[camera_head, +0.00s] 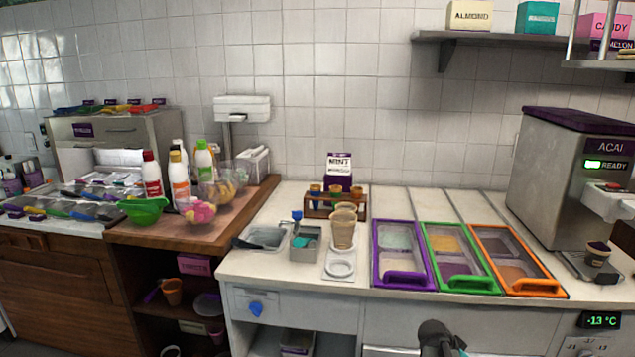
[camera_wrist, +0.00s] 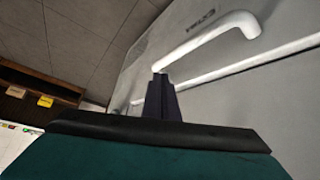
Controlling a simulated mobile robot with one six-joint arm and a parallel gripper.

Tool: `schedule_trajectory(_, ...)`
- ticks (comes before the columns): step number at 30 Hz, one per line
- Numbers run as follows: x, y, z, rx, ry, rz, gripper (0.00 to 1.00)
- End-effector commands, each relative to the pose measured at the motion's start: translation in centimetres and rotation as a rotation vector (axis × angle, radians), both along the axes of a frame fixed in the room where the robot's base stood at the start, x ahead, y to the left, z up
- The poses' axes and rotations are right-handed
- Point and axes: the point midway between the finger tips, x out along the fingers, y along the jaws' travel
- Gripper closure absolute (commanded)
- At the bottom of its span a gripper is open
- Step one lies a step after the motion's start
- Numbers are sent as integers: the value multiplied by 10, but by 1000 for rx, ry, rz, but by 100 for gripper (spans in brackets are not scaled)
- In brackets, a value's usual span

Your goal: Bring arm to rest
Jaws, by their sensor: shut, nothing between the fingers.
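My gripper (camera_wrist: 162,98) shows in the wrist view as dark fingers held together, with nothing between them. Its tips appear in front of a grey panel (camera_wrist: 215,70) with a curved white handle (camera_wrist: 215,35). I cannot tell whether they touch the handle. A dark part of my arm shows at the bottom of the head view, below the counter (camera_head: 300,268) and in front of the cabinet fronts.
Purple (camera_head: 402,282), green (camera_head: 460,285) and orange (camera_head: 520,289) framed bins sit in the counter. Stacked cups (camera_head: 343,230) stand left of them. An acai machine (camera_head: 560,185) is at the right. Bottles and bowls crowd the wooden top (camera_head: 160,240).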

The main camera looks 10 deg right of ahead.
Motion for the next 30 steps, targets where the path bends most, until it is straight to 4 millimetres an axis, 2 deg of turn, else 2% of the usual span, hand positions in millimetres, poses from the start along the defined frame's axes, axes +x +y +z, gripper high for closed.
schedule_trajectory(3, -10, 34, -36, 44, 71, 54, 100)
schedule_trajectory(8, -28, 76, -79, 100, 163, 125, 100)
schedule_trajectory(14, -59, 126, -129, 170, 284, 216, 100)
schedule_trajectory(23, -124, 195, -193, 283, 476, 363, 100)
schedule_trajectory(30, -188, 243, -234, 387, 639, 489, 100)
